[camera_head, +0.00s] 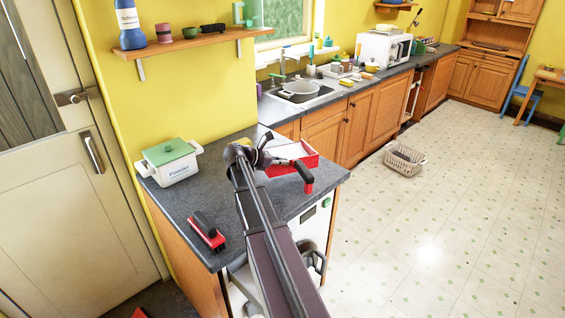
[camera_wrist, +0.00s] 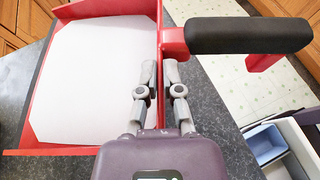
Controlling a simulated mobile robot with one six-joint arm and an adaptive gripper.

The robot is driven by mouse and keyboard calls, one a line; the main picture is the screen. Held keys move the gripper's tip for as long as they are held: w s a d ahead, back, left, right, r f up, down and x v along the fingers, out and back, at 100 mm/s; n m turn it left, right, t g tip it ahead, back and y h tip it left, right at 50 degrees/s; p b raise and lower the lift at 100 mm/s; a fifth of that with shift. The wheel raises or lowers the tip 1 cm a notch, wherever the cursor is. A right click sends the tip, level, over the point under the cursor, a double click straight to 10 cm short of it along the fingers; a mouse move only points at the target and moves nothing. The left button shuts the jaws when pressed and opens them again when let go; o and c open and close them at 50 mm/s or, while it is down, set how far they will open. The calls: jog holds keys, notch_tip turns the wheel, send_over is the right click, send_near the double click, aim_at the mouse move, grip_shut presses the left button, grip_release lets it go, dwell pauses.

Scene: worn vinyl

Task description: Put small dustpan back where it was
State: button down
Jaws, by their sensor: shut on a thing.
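The small dustpan (camera_head: 301,150) is red with a white inner face and a black handle. It is at the right part of the near grey counter, and I cannot tell whether it rests on it or hangs just above. In the wrist view the dustpan (camera_wrist: 100,75) fills the upper left, its handle pointing right. My gripper (camera_wrist: 164,75) is shut on the dustpan's red side wall near the handle's base. In the head view my gripper (camera_head: 262,157) is at the dustpan's left side, partly hidden by my arm.
A red and black brush (camera_head: 206,230) lies at the counter's front left. A white powder box (camera_head: 170,161) with a green lid stands at the back left. The counter (camera_head: 200,190) between them is clear. A sink (camera_head: 303,92) is behind, and a basket (camera_head: 404,160) is on the floor.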

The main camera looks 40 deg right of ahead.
aim_at(277, 175)
jog(key=shift+f+b, duration=3.15)
jog(key=shift+f, duration=0.15)
jog(key=shift+f+b, duration=0.6)
jog(key=c, duration=0.7)
grip_release()
jog(key=shift+r, duration=0.2)
notch_tip(277, 175, up, 8)
jog(key=p, duration=0.8)
jog(key=shift+s+a+f+n+t+h+b, duration=0.1)
jog(key=shift+s+a+f+n+t+b, duration=0.55)
jog(key=shift+s, duration=1.1)
jog(key=shift+s+a+f+n+t+h+b, duration=0.1)
jog(key=shift+s+a+f+n+t+b, duration=0.55)
jog(key=shift+s, duration=1.05)
jog(key=shift+s+a+f+n+t+h+b, duration=0.1)
jog(key=shift+s+a+f+n+t+b, duration=0.25)
jog(key=shift+s+a+n+t, duration=1)
jog(key=shift+s+d+m+g, duration=0.25)
jog(key=shift+s+d+m, duration=0.15)
jog(key=shift+d+m, duration=0.2)
